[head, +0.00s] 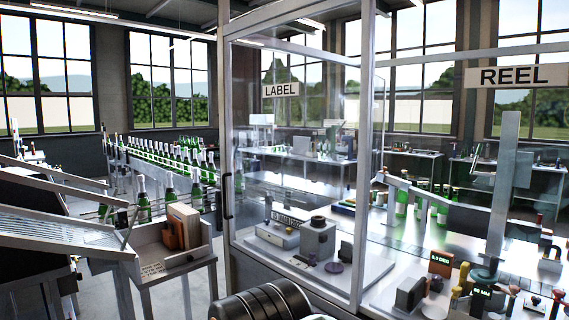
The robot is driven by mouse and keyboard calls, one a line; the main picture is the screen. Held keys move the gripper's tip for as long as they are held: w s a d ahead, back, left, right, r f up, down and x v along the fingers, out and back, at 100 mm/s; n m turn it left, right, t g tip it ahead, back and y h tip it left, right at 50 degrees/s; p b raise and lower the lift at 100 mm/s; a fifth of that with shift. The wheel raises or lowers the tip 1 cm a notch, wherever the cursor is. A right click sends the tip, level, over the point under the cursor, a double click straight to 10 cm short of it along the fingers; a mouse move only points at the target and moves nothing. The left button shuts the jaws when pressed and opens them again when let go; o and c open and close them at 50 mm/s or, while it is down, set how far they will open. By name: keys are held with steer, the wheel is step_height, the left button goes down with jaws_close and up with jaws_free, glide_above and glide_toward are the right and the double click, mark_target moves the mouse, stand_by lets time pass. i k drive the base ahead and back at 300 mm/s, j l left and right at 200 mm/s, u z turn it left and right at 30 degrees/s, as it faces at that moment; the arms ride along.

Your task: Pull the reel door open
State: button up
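The REEL sign (520,76) is a white plate with black letters, high at the right on the glazed enclosure. My gripper is not in view; a dark rounded part at the bottom centre looks like my arm.
Inside the enclosure, a worktop (335,285) carries small devices, several green bottles (401,205) and small displays (441,262). At left stand a small-topped stand with a box (170,248), sloping metal chutes (60,230) and a bottle line (175,158). Some floor shows between them.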

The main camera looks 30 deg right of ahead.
mark_target(557, 73)
steer(key=z, duration=2.4)
